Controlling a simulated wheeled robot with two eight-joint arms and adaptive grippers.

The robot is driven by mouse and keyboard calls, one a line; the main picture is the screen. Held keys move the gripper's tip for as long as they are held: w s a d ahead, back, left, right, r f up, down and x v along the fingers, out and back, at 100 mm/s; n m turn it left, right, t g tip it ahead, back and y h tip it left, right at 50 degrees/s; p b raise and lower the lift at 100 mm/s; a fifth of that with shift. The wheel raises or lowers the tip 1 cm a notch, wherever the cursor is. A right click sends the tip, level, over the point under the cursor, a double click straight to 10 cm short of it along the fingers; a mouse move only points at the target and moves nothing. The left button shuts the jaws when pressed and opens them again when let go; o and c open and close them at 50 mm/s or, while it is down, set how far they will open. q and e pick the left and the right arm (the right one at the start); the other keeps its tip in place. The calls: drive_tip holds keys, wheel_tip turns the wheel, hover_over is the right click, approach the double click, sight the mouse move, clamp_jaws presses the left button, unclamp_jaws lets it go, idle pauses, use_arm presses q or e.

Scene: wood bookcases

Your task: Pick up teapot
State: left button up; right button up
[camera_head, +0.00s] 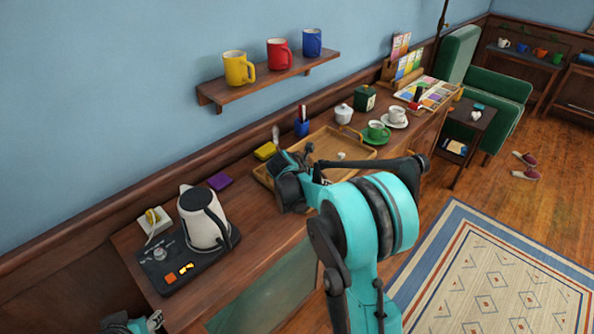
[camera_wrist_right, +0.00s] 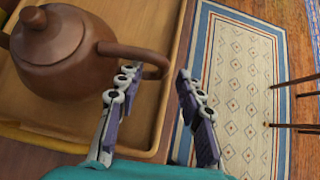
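The brown teapot (camera_wrist_right: 62,50) stands on the wooden tray (camera_wrist_right: 148,118) in the right wrist view, with its looped handle (camera_wrist_right: 162,62) pointing right. My right gripper (camera_wrist_right: 155,85) is open, one finger on each side of the handle's outer end. I cannot tell if the fingers touch it. In the head view my right arm hides the teapot, and the tray (camera_head: 323,147) shows partly behind the arm. My left gripper (camera_head: 148,323) shows only partly at the bottom left edge of the head view, away from the tray.
A white kettle (camera_head: 203,218) stands on a dark base left of the tray. A mug shelf (camera_head: 270,78) hangs above.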

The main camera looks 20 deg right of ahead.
drive_tip(key=b+x, duration=0.1)
drive_tip(key=x, duration=0.3)
drive_tip(key=shift+s+f+b, duration=0.1)
drive_tip(key=shift+s+b, duration=0.1)
drive_tip(key=shift+b, duration=0.15)
drive_tip(key=shift+c, duration=1.3)
clamp_jaws()
drive_tip(key=shift+r, duration=0.2)
